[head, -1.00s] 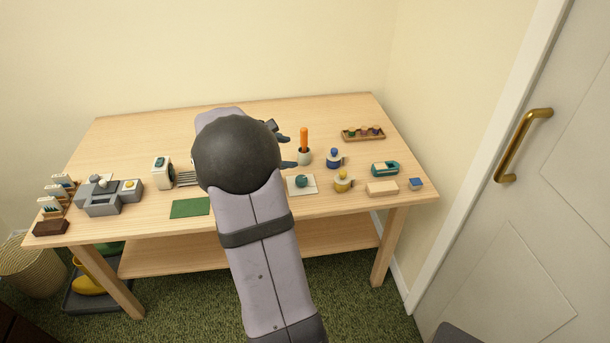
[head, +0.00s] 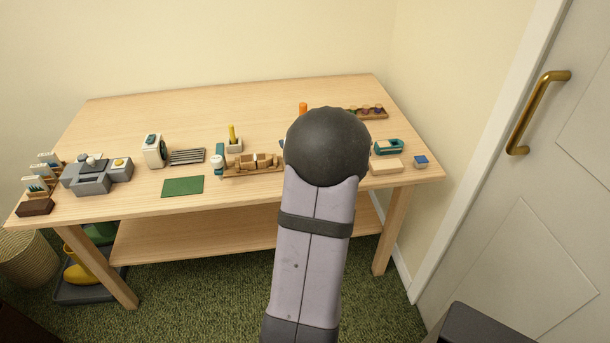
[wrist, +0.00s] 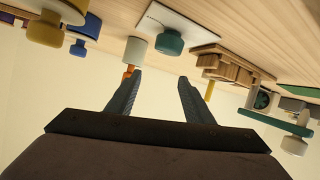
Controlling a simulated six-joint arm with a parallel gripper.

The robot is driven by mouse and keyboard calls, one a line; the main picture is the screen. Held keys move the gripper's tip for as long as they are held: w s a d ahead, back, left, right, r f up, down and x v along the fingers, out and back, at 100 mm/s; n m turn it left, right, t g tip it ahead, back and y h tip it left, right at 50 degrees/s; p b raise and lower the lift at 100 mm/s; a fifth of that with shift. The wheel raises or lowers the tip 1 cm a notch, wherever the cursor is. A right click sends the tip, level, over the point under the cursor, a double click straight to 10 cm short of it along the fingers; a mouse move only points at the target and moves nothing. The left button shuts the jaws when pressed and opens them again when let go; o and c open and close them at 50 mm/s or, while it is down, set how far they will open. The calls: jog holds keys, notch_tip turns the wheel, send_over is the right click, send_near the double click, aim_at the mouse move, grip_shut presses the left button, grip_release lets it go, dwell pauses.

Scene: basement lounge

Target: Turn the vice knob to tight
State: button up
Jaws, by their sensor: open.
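A teal round knob (wrist: 171,42) on a white plate (wrist: 196,27) with small dark marks shows in the wrist view, above and beyond my fingers; I take it for the vice knob. The marks are too small to read. In the head view my arm hides the knob and plate. My gripper (wrist: 160,77) is open and empty, its two dark fingers apart and pointing toward the table's objects. It does not appear to touch the knob. My gripper is hidden behind my arm in the head view.
Near the knob in the wrist view are a pale cup (wrist: 136,50) with an orange handle and a blue-topped item (wrist: 88,26). The table's back left is clear.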

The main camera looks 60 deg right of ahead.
jog(key=s+a+f+t+b, duration=0.1)
jog(key=s+b, duration=0.1)
jog(key=s, duration=0.1)
jog(key=s+a+f+t+b, duration=0.1)
jog(key=s+f+t+b, duration=0.1)
jog(key=s, duration=0.1)
jog(key=s+a+f+t+b, duration=0.1)
jog(key=s+f+t+b, duration=0.1)
jog(key=s, duration=0.2)
jog(key=shift+n+y+b, duration=0.4)
jog(key=shift+s+a, duration=0.2)
jog(key=shift+b+x, duration=0.4)
jog(key=shift+x, duration=3.3)
jog(key=shift+r, duration=0.15)
jog(key=c, duration=1)
